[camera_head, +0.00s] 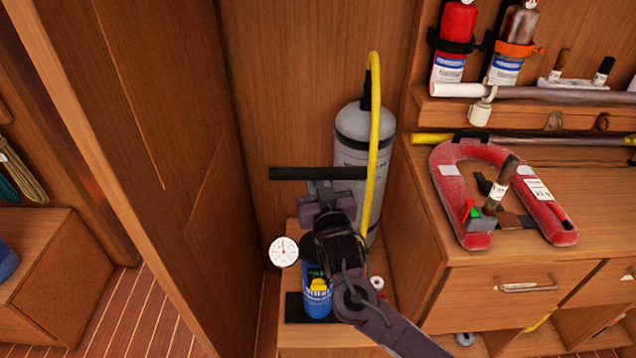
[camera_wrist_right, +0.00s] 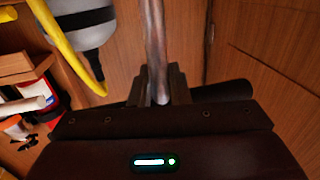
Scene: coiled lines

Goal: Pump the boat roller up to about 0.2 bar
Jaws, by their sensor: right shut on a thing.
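A black pump crossbar handle (camera_head: 290,174) lies level in my right gripper (camera_head: 321,188), which is shut on it. In the right wrist view the handle (camera_wrist_right: 228,92) and a metal rod (camera_wrist_right: 154,40) show at the jaws. The pump's lower part is mostly hidden behind my right arm. A grey round-topped cylinder (camera_head: 352,130), possibly the boat roller, stands upright behind my gripper. A yellow hose (camera_head: 374,120) loops over its top and runs down its right side. A round white gauge (camera_head: 283,251) is left of my arm; its scale is too small to read. My left gripper is out of view.
A tall wooden panel (camera_head: 150,130) is close on the left. On the right, a wooden counter (camera_head: 425,230) holds a red horseshoe-shaped float (camera_head: 455,205). Extinguisher-like bottles (camera_head: 457,30) hang above a shelf with a white tube (camera_head: 455,90).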

